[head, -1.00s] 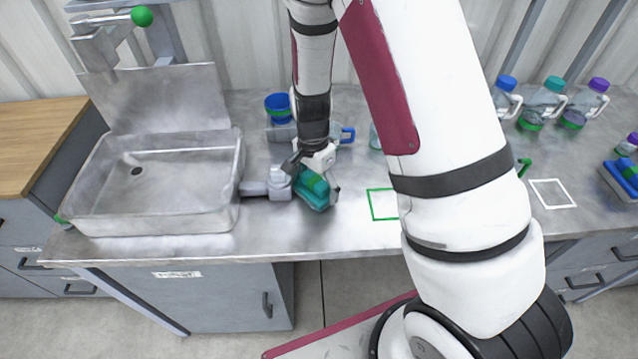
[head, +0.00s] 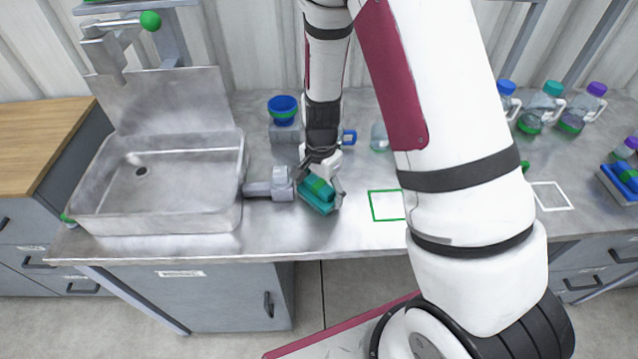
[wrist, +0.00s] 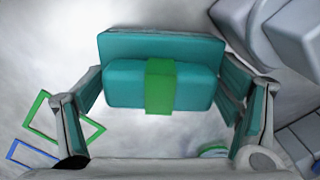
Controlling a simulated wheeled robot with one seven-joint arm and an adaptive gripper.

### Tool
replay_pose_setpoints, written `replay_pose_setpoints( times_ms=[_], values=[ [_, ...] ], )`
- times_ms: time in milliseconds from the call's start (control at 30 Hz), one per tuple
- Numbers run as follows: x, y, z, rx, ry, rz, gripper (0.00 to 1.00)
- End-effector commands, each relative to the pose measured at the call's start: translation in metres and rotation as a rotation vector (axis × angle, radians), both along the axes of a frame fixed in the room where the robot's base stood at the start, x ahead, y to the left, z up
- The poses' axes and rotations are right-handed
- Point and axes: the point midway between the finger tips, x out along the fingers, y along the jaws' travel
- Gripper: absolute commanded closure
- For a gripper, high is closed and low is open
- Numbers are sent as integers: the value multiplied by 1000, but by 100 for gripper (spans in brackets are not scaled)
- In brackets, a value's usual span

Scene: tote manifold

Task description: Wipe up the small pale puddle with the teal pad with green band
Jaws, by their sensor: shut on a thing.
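The teal pad with green band (head: 319,194) is in my gripper (head: 322,184), low over the metal worktop and just right of the sink. In the wrist view the pad (wrist: 125,84) lies across the far end of the gripper (wrist: 160,115), its green band facing the camera. The fingers stand on either side of it. I cannot tell whether the pad's underside touches the worktop. I cannot make out the small pale puddle in either view; glare on the metal and the pad and arm may hide it.
A metal sink (head: 160,222) stands left, with a grey fitting (head: 272,187) between it and the pad. A blue cup (head: 283,108) is behind. A green square outline (head: 372,206) lies right of the pad. Capped bottles (head: 541,107) stand at the back right. My arm blocks the middle.

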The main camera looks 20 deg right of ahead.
Motion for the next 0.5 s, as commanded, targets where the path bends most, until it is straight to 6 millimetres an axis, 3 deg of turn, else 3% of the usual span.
replay_pose_setpoints(
  times_ms=[233, 500],
  values=[
    [-5, 6, -1, 0, 3, 0, 47],
    [3, 31, -3, 3, 1, 7, 46]
  ],
)
